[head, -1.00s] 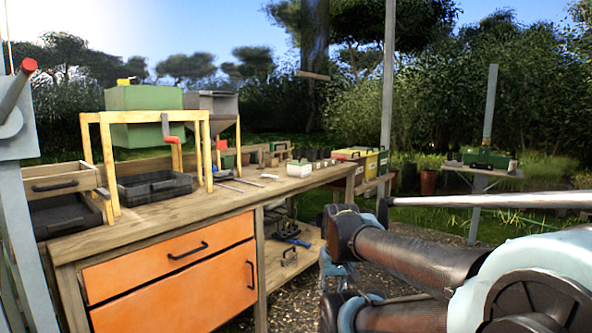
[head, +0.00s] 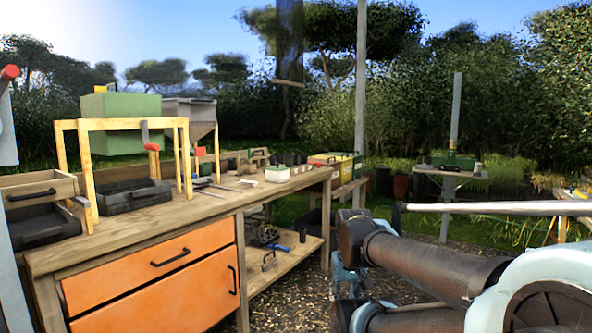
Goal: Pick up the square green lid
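I cannot make out a square green lid for certain. A large green box (head: 120,121) sits on a yellow wooden frame (head: 130,124) at the left of the workbench. A small white container (head: 278,175) with something greenish on top stands on the bench; the detail is too small to tell. A dark green box (head: 453,161) sits on a small far table at the right. My folded arm fills the lower right, and my gripper's fingers do not show.
The wooden workbench (head: 215,207) with orange drawers (head: 155,281) stands at the left. Black trays (head: 135,197), a grey hopper (head: 190,112) and several small pots (head: 290,159) are on it. A grey post (head: 361,100) rises behind. Gravel lies open between bench and far table.

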